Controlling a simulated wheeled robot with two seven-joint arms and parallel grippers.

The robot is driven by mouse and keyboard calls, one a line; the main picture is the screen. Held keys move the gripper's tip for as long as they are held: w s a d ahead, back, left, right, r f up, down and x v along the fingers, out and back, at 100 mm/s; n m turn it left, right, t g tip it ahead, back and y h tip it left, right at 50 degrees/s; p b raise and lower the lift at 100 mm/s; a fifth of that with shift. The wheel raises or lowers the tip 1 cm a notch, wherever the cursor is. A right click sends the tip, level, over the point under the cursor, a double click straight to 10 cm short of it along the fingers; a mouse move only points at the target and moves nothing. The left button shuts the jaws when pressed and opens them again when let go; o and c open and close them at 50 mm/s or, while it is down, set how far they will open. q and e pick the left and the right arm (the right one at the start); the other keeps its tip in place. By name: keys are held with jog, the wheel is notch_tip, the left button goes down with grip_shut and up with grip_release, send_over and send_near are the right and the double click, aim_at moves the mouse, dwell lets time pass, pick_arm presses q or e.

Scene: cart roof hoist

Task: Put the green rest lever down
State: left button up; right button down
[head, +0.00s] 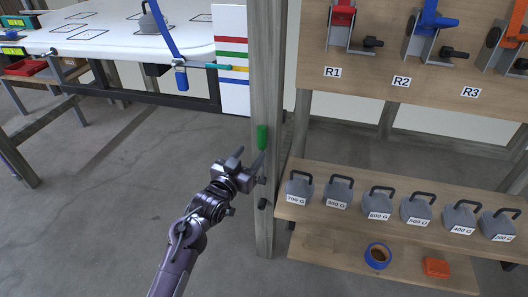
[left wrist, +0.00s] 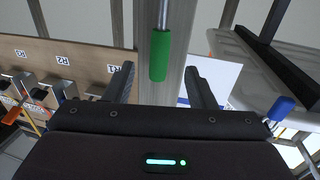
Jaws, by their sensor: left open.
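The green rest lever (head: 262,137) is on the grey wooden post (head: 264,60) and shows as a short green grip in the head view. In the left wrist view the green lever (left wrist: 160,55) hangs on a metal rod. My left gripper (head: 250,158) is just below and left of the lever in the head view, with its fingers apart. In the left wrist view the two fingers of the left gripper (left wrist: 160,85) stand on either side of the green grip, with gaps on both sides. My right gripper is in neither view.
A shelf (head: 340,217) with several labelled grey weights is right of the post. A board (head: 385,60) with coloured clamps labelled R1, R2 and R3 is above it. Open floor lies lower left.

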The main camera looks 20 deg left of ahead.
aim_at(259, 143)
pick_arm(q)
jog(key=w, duration=0.3)
jog(key=w+d, duration=0.1)
jog(key=w, duration=0.2)
jog(key=shift+d, duration=0.15)
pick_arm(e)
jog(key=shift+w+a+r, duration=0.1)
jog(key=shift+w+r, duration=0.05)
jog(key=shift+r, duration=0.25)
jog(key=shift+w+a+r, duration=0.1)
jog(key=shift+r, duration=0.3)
pick_arm(q)
jog(key=shift+c, duration=0.4)
grip_shut()
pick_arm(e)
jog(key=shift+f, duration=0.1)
